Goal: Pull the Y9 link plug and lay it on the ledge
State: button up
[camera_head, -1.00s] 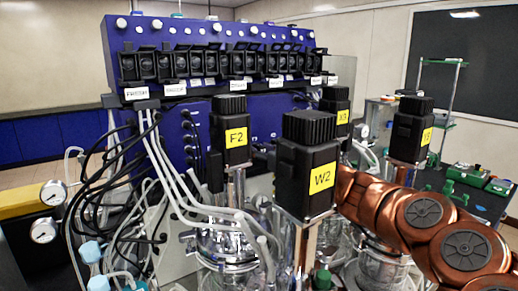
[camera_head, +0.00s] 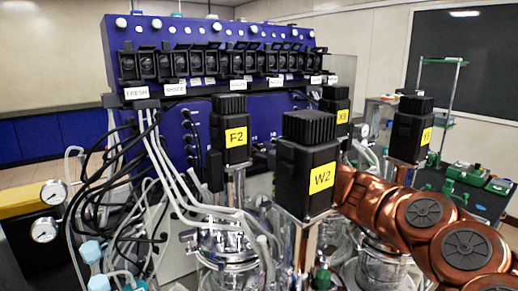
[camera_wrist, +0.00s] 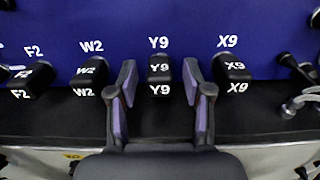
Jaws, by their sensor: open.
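The Y9 link plug (camera_wrist: 159,72) is a short black plug on the blue panel in the wrist view, with a white Y9 label above it. My gripper (camera_wrist: 160,76) is open, with one finger on each side of the Y9 plug. I see a gap on both sides and no clear contact. The black ledge (camera_wrist: 252,122) runs along the foot of the panel, and its bare part shows below the plugs. In the head view my gripper is hidden behind the motors.
The W2 plug (camera_wrist: 91,72) and the X9 plug (camera_wrist: 234,68) flank Y9 closely. The F2 plug (camera_wrist: 36,77) is further left. In the head view the tall W2 motor (camera_head: 306,165) stands beside my copper arm. Hoses crowd the left side.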

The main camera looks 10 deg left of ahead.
aim_at(263, 150)
grip_shut()
dwell(0.3)
dwell(0.4)
jog(key=shift+b+v, duration=0.8)
jog(key=shift+v, duration=2.25)
jog(key=shift+w+a, duration=0.15)
jog(key=shift+p+x, duration=0.85)
jog(key=shift+x, duration=1.2)
jog(key=shift+f+b, duration=1)
jog(key=shift+f, duration=0.1)
